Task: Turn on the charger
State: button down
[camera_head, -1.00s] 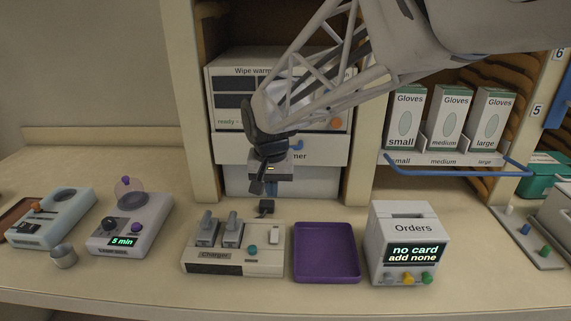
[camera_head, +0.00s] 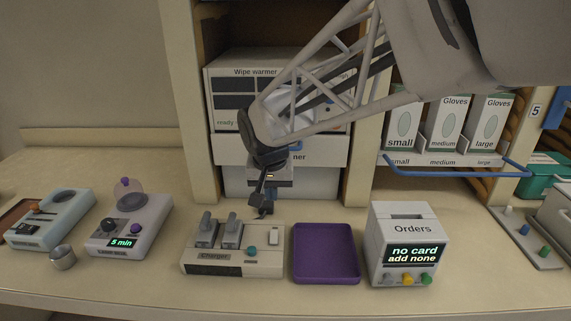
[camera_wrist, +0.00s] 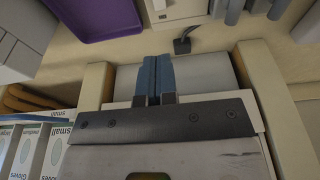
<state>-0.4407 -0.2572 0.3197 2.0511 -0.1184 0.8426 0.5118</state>
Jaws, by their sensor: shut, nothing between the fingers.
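The charger (camera_head: 214,268) is a cream box on the counter, left of the purple tray. Two grey handheld units (camera_head: 207,231) stand in its slots. A teal button (camera_head: 252,251) and a pale rocker-like piece (camera_head: 273,236) sit on its right part. A dark plug with a cable (camera_wrist: 183,45) lies behind it and shows in the wrist view. My gripper (camera_head: 262,213) hangs behind the charger, above the counter, near the plug. In the wrist view its blue fingers (camera_wrist: 152,78) are together and hold nothing. The charger is partly cut off at the top of that view.
A purple tray (camera_head: 326,280) and an Orders box (camera_head: 403,272) stand right of the charger. A timer device (camera_head: 130,222) and a small metal cup (camera_head: 63,258) are to the left. The wipe warmer (camera_head: 225,101) and shelf posts stand behind my gripper.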

aim_at(274, 231)
jog(key=x, duration=1.4)
jog(key=shift+w+f, duration=0.1)
dwell(0.4)
